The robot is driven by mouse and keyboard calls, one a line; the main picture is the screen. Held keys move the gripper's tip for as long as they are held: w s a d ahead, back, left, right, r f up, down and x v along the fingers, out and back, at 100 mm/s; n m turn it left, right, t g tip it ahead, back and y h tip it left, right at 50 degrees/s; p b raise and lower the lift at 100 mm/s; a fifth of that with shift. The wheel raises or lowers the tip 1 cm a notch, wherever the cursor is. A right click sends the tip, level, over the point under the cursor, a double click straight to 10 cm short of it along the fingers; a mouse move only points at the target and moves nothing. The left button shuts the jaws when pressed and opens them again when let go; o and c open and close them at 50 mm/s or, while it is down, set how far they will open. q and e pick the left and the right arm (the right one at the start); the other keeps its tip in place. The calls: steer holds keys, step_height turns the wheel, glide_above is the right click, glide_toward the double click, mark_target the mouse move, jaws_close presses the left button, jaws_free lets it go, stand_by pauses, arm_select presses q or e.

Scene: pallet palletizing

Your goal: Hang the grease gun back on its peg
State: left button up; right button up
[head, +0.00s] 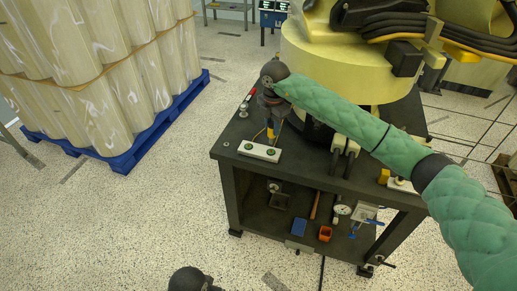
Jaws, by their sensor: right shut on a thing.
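My right arm reaches in from the right, and its gripper (269,115) is over the left front corner of the dark workbench (228,157). I cannot make out the peg.
A large yellow robot base (335,65) stands on the bench behind my arm. A red-handled tool (248,97) lies at the bench's left edge. A loaded blue pallet (150,140) stands left; floor between is clear.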

stand_by(0.7)
steer(key=shift+o, duration=1.3)
steer(key=shift+c, duration=1.3)
